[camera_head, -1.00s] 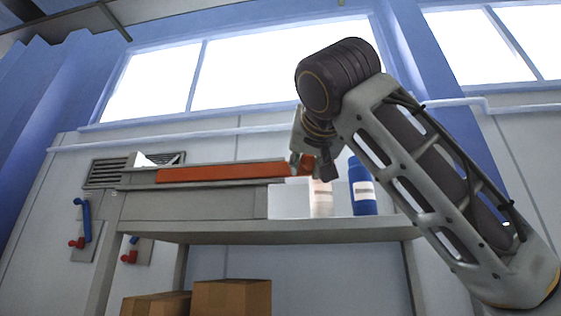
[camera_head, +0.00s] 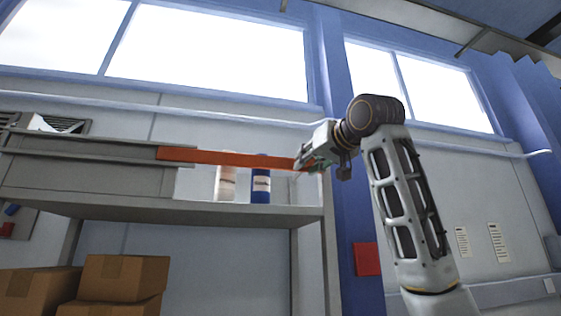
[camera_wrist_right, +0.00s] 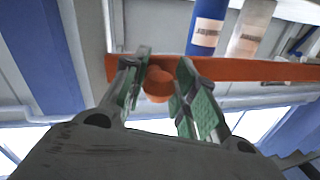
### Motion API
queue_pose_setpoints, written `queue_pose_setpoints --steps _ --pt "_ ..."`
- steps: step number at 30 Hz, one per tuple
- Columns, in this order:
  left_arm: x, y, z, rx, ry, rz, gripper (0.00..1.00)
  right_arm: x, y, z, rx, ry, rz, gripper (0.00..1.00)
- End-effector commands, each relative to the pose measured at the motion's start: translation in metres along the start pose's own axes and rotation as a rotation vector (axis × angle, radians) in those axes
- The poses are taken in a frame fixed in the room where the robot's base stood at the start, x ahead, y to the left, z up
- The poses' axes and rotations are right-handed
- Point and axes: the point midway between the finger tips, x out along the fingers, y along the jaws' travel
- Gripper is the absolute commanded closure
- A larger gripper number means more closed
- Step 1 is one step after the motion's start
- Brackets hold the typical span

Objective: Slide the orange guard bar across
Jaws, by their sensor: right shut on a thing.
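The orange guard bar (camera_head: 225,157) runs out to the right from a grey housing (camera_head: 90,165) on the shelf, passing in front of two bottles. My right gripper (camera_head: 306,163) is at the bar's right end. In the right wrist view the bar (camera_wrist_right: 240,70) crosses beyond the fingers, and an orange knob (camera_wrist_right: 158,84) on it sits between the fingertips of my right gripper (camera_wrist_right: 160,75), which is shut on it. My left gripper is not in view.
A blue bottle (camera_head: 260,185) and a pale bottle (camera_head: 226,183) stand on the shelf (camera_head: 250,213) behind the bar. Cardboard boxes (camera_head: 125,277) are stacked below. A red panel (camera_head: 367,259) is on the wall to the right.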

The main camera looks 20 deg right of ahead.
Motion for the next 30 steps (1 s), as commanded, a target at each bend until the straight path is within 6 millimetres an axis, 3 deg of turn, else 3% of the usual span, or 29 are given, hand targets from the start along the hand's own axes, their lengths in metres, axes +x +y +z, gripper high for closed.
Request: queue_pose_setpoints --steps 6,17,18,21,23,30 --pt "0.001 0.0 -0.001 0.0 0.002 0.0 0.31 -0.004 0.024 -0.003 0.001 -0.005 0.003 1.0" --pt "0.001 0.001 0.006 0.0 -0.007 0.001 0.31 -0.004 0.028 -0.004 0.002 -0.004 0.004 1.0" --pt "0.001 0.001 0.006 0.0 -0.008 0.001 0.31 -0.005 0.028 -0.004 0.002 -0.004 0.004 0.71" --pt "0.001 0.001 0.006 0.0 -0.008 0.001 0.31 -0.005 0.028 -0.005 0.002 -0.003 0.004 0.58" --pt "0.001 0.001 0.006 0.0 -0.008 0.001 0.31 -0.005 0.027 -0.005 0.002 -0.003 0.003 0.5" --pt "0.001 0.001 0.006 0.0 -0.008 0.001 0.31 -0.005 0.026 -0.005 0.001 -0.002 0.002 0.49"
